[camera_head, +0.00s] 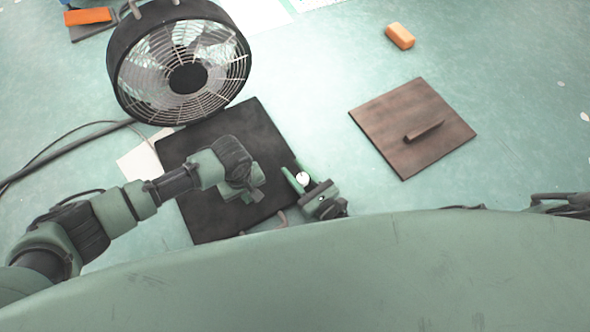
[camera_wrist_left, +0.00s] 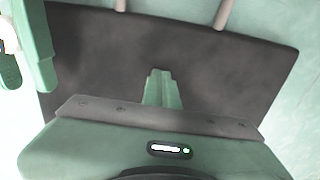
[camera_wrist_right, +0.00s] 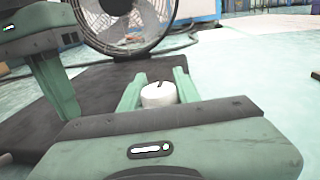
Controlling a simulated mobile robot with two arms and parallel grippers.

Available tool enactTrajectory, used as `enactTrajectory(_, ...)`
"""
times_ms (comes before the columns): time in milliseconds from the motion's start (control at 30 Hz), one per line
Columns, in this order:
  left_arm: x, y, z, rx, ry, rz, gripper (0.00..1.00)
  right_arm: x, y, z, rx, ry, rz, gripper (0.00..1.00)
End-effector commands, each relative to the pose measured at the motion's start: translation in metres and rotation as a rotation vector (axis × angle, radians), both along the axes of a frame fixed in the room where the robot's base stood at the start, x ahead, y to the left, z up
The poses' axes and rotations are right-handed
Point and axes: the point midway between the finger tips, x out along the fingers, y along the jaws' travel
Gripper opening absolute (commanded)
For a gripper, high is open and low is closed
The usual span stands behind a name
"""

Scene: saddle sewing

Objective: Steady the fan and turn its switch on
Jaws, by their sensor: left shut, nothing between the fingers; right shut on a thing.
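The fan (camera_head: 187,77) is a round black drum with a wire grille. It stands at the back left, and its lower part shows in the right wrist view (camera_wrist_right: 125,25). My right gripper (camera_head: 303,180) is shut on a white round knob (camera_wrist_right: 158,95) with a dark mark on top, near the right edge of a dark flat board (camera_head: 195,215). I cannot tell whether the knob is fixed to anything. My left gripper (camera_head: 252,195) is shut and empty over the board; its closed fingers show in the left wrist view (camera_wrist_left: 162,88).
A brown square board (camera_head: 395,135) with a raised bar lies to the right. An orange block (camera_head: 400,36) lies beyond it, and another orange piece (camera_head: 88,16) is at the far left. A cable (camera_head: 60,150) runs left from the fan. The floor between the boards is clear.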

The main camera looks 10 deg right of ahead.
Motion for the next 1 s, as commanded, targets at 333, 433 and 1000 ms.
enactTrajectory(333, -0.002, 0.005, -0.005, 0.011, 0.002, 0.002, 0.0, -0.001, 0.0, -0.002, -0.001, 0.002, 0.002, 0.53)
enactTrajectory(433, -0.002, 0.005, -0.005, 0.011, 0.002, 0.002, 0.0, -0.001, 0.0, -0.002, -0.001, 0.002, 0.002, 0.53)
enactTrajectory(1000, -0.002, 0.005, -0.005, 0.012, 0.003, 0.002, 0.0, -0.001, -0.001, 0.04, 0.003, 0.001, 0.001, 0.53)
